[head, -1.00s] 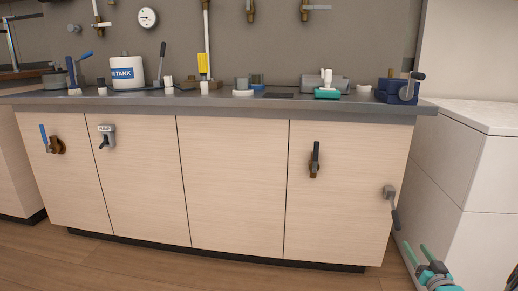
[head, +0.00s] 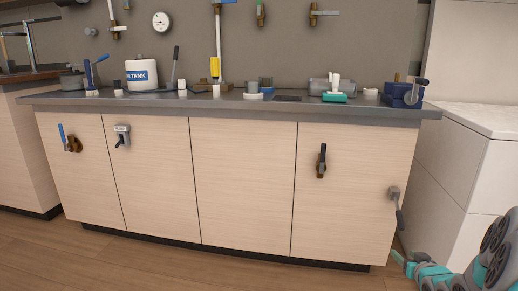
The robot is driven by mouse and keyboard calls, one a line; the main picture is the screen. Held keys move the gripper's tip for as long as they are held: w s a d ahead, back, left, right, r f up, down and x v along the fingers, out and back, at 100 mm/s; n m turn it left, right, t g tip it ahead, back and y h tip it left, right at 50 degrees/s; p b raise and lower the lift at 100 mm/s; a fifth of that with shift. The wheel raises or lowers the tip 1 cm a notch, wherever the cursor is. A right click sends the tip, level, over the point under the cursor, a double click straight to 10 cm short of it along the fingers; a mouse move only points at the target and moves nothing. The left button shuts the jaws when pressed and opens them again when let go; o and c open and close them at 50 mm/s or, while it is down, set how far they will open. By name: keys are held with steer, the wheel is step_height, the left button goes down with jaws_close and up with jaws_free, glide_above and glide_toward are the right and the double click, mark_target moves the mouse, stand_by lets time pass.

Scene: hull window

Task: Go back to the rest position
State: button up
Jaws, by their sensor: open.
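My gripper (head: 404,261) is at the lower right of the head view, low in front of the cabinet's right end. Its teal-green fingers point left and are open, with nothing seen between them. My grey and teal arm runs from it to the right edge. The gripper is below the grey lever on the cabinet's right edge (head: 397,205); whether they touch cannot be told.
A wooden cabinet (head: 240,185) with a grey worktop (head: 190,106) spans the view. Valve handles (head: 321,160) stick out of its front. A white tank (head: 142,74) and several fittings stand on top. A white unit (head: 470,160) is at right. The wooden floor (head: 200,268) in front is clear.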

steer(key=s+a+r+g+y+p, duration=0.1)
steer(key=s+a+r+g, duration=0.3)
steer(key=s+a, duration=0.6)
steer(key=s+a+r+n+g+p, duration=0.1)
steer(key=s+a+r+g+p, duration=0.2)
steer(key=s+a+g, duration=0.3)
steer(key=s+a+r+n+g+y+p, duration=0.1)
steer(key=s+a+r+g, duration=0.4)
steer(key=s+a, duration=1.1)
steer(key=s+r+p, duration=0.1)
steer(key=s, duration=0.6)
steer(key=shift+a+y, duration=0.15)
steer(key=shift+y, duration=0.15)
